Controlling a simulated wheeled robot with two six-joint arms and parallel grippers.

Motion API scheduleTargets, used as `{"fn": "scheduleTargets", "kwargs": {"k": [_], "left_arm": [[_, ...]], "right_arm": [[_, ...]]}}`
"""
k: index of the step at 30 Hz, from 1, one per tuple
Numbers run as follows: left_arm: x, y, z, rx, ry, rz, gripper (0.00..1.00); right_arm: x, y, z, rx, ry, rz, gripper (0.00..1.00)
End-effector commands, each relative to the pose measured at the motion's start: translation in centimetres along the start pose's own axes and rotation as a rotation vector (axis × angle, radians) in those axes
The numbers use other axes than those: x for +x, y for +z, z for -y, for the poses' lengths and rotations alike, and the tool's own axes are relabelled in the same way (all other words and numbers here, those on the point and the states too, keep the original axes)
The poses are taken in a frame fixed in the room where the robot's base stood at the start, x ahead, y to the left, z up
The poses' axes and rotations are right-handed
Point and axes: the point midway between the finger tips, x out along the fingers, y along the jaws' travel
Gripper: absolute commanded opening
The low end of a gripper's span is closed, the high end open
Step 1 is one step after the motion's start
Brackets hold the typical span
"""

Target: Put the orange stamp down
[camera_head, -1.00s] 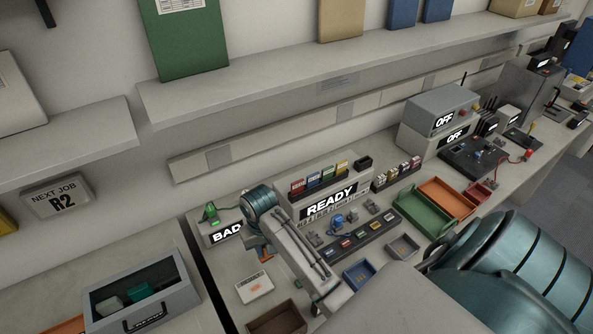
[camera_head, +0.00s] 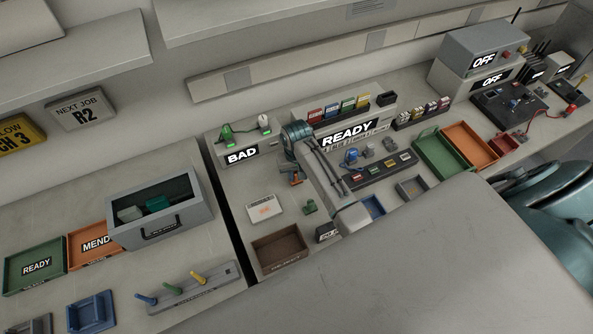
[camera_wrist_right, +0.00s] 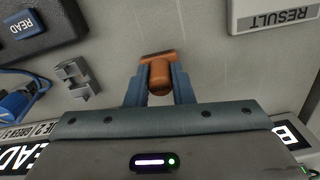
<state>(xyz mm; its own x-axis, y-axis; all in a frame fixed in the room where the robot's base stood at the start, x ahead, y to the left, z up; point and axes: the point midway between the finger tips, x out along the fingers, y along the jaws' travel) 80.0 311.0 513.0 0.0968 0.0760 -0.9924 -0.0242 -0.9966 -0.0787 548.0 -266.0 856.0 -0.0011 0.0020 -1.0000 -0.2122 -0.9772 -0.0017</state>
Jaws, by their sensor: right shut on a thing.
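The orange stamp (camera_head: 296,179) is between the fingers of my right gripper (camera_head: 293,172), over the grey bench in front of the BAD sign. In the right wrist view the stamp (camera_wrist_right: 158,76) has a round handle and a wider bar at its far end. The two blue-grey fingers of the right gripper (camera_wrist_right: 159,88) are shut on its handle. I cannot tell whether its far end touches the bench. My left gripper is not in view.
A white card (camera_head: 264,208) with an orange mark, a green stamp (camera_head: 310,207) and a brown tray (camera_head: 280,250) lie nearby. The BAD box (camera_head: 241,155) and READY box (camera_head: 349,136) stand behind. Bare bench shows around the card.

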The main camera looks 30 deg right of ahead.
Motion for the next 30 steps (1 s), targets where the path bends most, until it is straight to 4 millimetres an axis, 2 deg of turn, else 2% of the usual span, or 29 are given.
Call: {"fn": "scheduleTargets", "kwargs": {"k": [4,11,12,14,15,25,30], "left_arm": [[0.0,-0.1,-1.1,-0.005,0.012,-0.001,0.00],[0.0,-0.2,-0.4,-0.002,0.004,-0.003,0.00],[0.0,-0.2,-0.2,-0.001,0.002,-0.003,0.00],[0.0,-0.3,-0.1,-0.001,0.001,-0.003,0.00],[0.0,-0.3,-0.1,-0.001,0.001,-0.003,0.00],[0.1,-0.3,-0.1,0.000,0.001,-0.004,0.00],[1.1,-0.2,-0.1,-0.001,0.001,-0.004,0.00]], "right_arm": [[0.2,0.0,0.0,0.000,0.000,-0.001,0.06],[0.5,0.0,0.0,0.000,0.000,0.000,0.06],[0.4,0.0,0.0,0.000,0.000,-0.001,0.29],[0.4,0.0,0.0,0.000,0.000,-0.001,0.41],[0.4,0.0,0.0,0.000,0.000,-0.001,0.43],[0.0,-0.1,0.0,0.000,0.000,-0.002,0.43],[-2.0,-0.1,0.0,0.000,0.000,-0.006,0.43]]}}
